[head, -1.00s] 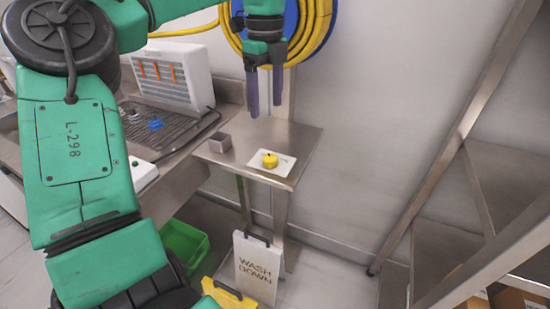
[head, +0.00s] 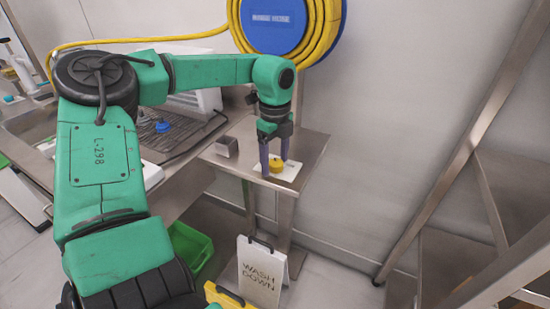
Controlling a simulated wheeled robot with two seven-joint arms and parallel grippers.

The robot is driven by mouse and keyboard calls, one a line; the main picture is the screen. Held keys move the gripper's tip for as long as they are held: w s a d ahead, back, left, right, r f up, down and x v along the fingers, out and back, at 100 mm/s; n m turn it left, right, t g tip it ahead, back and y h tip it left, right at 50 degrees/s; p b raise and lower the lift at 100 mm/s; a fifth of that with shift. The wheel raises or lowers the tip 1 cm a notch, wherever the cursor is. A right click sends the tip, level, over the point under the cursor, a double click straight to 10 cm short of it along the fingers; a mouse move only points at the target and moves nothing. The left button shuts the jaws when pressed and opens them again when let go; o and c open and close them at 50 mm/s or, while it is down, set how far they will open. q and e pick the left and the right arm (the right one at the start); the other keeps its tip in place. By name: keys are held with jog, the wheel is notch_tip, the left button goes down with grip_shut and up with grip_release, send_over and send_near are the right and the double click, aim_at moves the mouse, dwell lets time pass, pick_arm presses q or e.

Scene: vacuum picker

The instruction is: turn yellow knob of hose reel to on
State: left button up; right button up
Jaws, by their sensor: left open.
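The yellow knob (head: 276,165) sits on a white plate (head: 291,172) on the small steel side table, below the hose reel. My left gripper (head: 274,167) points down over the knob with its two dark fingers apart. One finger is on the left of the knob and one at its right rear; I cannot tell whether they touch it. The hose reel (head: 272,20), blue with yellow hose coiled around it, hangs on the wall above. The knob's marks are too small to read. My right gripper is not in view.
A small grey metal box (head: 227,146) stands on the table, left of the plate. A wash down sign (head: 261,272) and a green crate (head: 188,248) are on the floor below. A steel frame (head: 455,165) stands at the right.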

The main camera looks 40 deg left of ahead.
pick_arm(q)
grip_shut()
jog(key=shift+m, duration=0.4)
jog(key=m, duration=0.2)
jog(key=shift+m+b, duration=0.3)
jog(key=shift+b, duration=0.05)
jog(key=m, duration=0.3)
jog(key=shift+w+m, duration=0.1)
jog(key=shift+m, duration=0.2)
jog(key=m, duration=0.4)
jog(key=shift+m, duration=0.3)
jog(key=shift+w+d+r+m, duration=0.1)
jog(key=shift+m, duration=2.1)
